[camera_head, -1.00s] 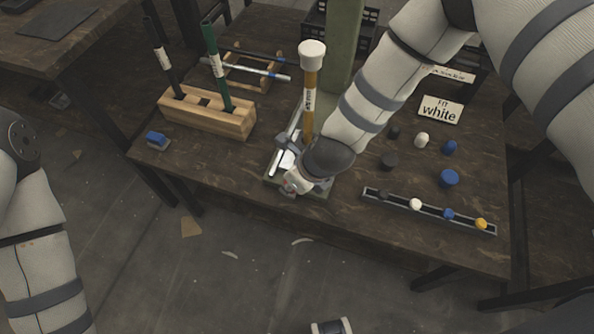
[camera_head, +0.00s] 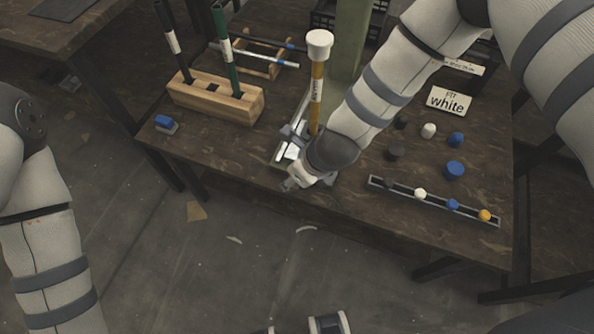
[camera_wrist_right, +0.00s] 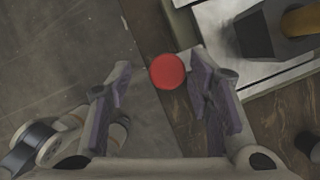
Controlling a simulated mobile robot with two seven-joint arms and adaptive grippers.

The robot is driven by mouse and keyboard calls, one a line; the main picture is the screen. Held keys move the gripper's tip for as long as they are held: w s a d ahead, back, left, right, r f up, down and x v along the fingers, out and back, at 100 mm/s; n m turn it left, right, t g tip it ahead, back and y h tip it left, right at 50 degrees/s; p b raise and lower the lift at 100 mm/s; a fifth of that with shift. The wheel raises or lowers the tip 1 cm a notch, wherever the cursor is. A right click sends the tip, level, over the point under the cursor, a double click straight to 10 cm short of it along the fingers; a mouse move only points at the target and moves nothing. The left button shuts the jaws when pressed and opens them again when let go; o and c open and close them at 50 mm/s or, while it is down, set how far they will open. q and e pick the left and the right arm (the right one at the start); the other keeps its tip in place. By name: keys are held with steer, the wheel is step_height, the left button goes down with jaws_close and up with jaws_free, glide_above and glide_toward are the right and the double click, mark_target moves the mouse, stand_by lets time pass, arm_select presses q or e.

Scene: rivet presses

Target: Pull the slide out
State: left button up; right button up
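The press stands at the table's front edge, with a pale metal base (camera_head: 285,153) and an upright brown lever (camera_head: 317,95) under a white cap. In the right wrist view, a round red knob (camera_wrist_right: 167,71) shows just off the corner of the press's metal plate (camera_wrist_right: 222,28). My right gripper (camera_wrist_right: 160,78) is open, its purple-padded fingers on either side of the knob with gaps visible. In the head view, my right gripper (camera_head: 297,183) is at the press's front and hides the knob. The rest of the slide is not clearly visible.
A wooden block (camera_head: 213,97) holding dark and green rods stands left of the press. A blue-topped item (camera_head: 165,123) lies near the table's left edge. Right are a "white" sign (camera_head: 449,101), loose knobs and a narrow tray (camera_head: 435,203) of coloured pieces. Floor in front is open.

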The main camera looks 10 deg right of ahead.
steer(key=shift+d+r, duration=0.15)
steer(key=shift+r, duration=0.25)
steer(key=v, duration=1.1)
steer(key=shift+s, duration=0.2)
arm_select(q)
steer(key=shift+t, duration=0.6)
steer(key=w+r+p, duration=0.2)
steer(key=w+r, duration=0.1)
arm_select(e)
steer(key=s+d+f+n+g, duration=0.2)
steer(key=s+d+n, duration=0.2)
steer(key=s+n, duration=0.5)
steer(key=s+d+f+n+g+h, duration=0.1)
steer(key=s+d+f+n+g, duration=0.1)
steer(key=s+n, duration=0.8)
steer(key=s+d+f+n+g+h, duration=0.1)
steer(key=s+d+f+n, duration=0.3)
steer(key=s+n, duration=0.5)
steer(key=shift+s+d+n+g, duration=0.4)
steer(key=shift+s+d+g, duration=0.1)
steer(key=shift+s+d, duration=0.4)
